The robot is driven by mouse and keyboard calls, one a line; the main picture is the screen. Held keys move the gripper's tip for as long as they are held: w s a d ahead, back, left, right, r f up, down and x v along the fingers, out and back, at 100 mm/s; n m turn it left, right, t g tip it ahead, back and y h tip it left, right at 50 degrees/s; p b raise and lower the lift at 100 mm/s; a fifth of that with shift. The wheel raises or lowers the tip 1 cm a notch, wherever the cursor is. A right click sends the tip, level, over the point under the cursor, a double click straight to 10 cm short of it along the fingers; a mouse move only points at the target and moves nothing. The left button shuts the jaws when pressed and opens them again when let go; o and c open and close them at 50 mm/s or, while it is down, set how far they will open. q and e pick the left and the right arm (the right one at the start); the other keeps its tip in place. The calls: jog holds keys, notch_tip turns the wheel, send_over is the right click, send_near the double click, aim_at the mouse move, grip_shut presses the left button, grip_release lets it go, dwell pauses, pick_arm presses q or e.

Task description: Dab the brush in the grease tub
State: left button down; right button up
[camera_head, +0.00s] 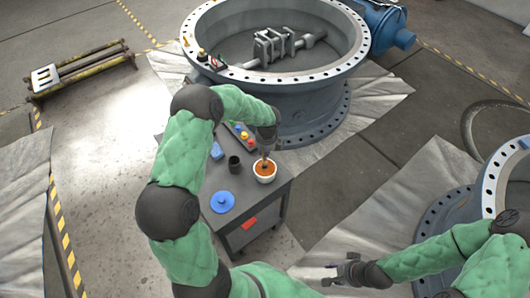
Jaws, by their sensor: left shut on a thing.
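The grease tub (266,178) is a small white bowl with orange-brown grease in it, near the right edge of a grey cart top. My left gripper (265,154) is right above the tub, pointing down. It is shut on the brush, which is small and mostly hidden by the gripper. The brush's lower end seems to be at or just over the grease; I cannot tell if it touches. My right gripper (341,272) is low at the right of the cart, over the grey sheet, away from the tub. Its fingers are too small to read clearly.
The cart (243,200) also carries a blue lid (223,202), a dark cup (234,165), a blue item (216,151) and a tray of coloured pieces (243,134). A large flanged valve body (292,102) stands behind it. Another flange (450,208) is at the right.

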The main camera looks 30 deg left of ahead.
pick_arm(q)
jog(key=shift+f, duration=0.4)
dwell(0.3)
jog(key=shift+s+f, duration=0.1)
dwell(0.9)
jog(key=shift+r+p, duration=2.8)
jog(key=shift+r, duration=0.8)
jog(key=s+d+r+n+g+b, duration=0.1)
jog(key=s+d+n+b, duration=0.1)
jog(key=d+n, duration=0.5)
jog(key=s+d+n+g+b, duration=0.1)
jog(key=s+d+n, duration=0.4)
jog(key=n, duration=1)
jog(key=shift+d+r+h+b, duration=0.4)
jog(key=shift+d+b, duration=0.4)
jog(key=shift+d, duration=0.4)
